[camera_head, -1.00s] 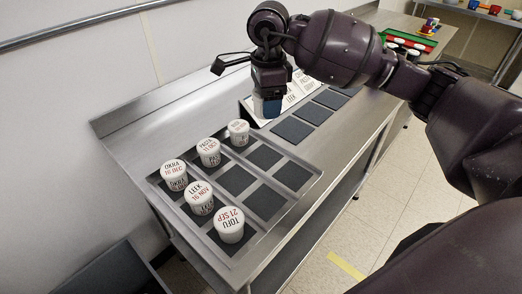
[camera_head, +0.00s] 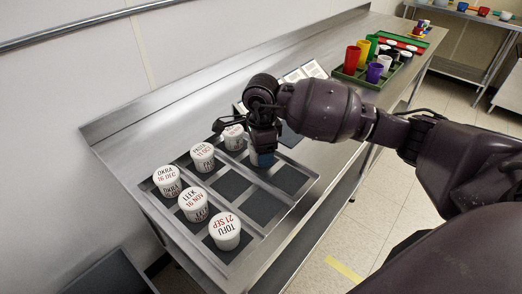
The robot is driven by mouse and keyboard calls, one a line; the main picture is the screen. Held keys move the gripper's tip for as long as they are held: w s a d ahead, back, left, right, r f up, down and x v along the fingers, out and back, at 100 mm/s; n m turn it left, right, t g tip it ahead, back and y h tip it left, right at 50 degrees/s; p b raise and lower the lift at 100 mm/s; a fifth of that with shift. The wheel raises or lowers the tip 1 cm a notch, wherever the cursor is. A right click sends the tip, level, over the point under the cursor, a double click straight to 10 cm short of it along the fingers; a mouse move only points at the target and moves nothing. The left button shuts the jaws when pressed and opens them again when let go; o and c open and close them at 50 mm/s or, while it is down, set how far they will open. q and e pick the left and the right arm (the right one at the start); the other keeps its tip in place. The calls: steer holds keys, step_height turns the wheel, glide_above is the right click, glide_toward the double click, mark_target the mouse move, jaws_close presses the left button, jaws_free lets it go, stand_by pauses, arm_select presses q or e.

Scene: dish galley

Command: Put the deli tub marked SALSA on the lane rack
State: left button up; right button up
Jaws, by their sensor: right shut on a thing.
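My right gripper (camera_head: 262,158) is low over the far end of the metal rack (camera_head: 253,238), which has raised dividers between lanes of dark pads. White lidded tubs stand upright on the rack: OKRA (camera_head: 168,178), PASTA (camera_head: 202,155), LEEK (camera_head: 194,203) and TOFU (camera_head: 225,230). Another tub (camera_head: 232,138) stands just left of the gripper, its text unreadable. My left gripper is not in view.
Several pads on the rack's right side are bare. White cards (camera_head: 303,73) lie beyond the gripper, partly covered by my arm. A green tray (camera_head: 368,79) with coloured cups stands farther along the steel counter (camera_head: 192,108). A wall borders the counter's left side.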

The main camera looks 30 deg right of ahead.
steer(key=shift+f, duration=0.3)
steer(key=o, duration=1)
steer(key=shift+r, duration=0.1)
steer(key=shift+c, duration=0.2)
steer(key=shift+r, duration=0.5)
step_height(320, 180, up, 11)
steer(key=shift+r+p, duration=0.15)
steer(key=shift+p, duration=0.2)
